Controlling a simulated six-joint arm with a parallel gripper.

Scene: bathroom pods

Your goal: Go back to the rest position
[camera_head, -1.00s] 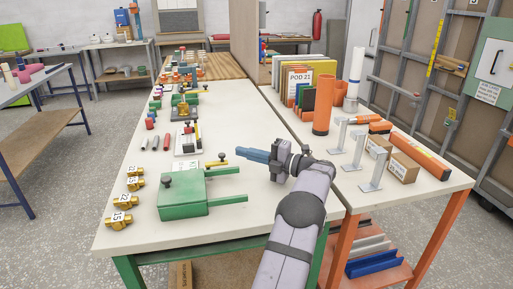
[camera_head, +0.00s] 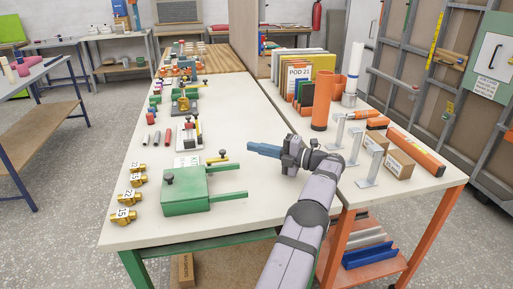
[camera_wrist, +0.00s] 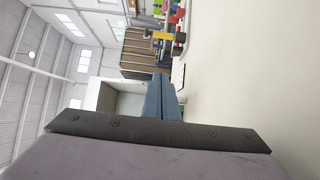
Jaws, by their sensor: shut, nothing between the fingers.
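My gripper (camera_head: 251,148) has blue fingers that are shut with nothing between them. It points left above the white workbench (camera_head: 235,115), right of the green fixture. The blue fingers also show closed together in the wrist view (camera_wrist: 163,98). My arm reaches in from the bottom of the head view. How high the gripper is above the bench is hard to tell.
A green fixture (camera_head: 185,194) with two prongs lies on the bench, with several brass fittings (camera_head: 130,197) to its left. On the right bench stand an orange tube (camera_head: 322,103), metal brackets (camera_head: 368,168) and cardboard boxes (camera_head: 399,163). The bench middle is clear.

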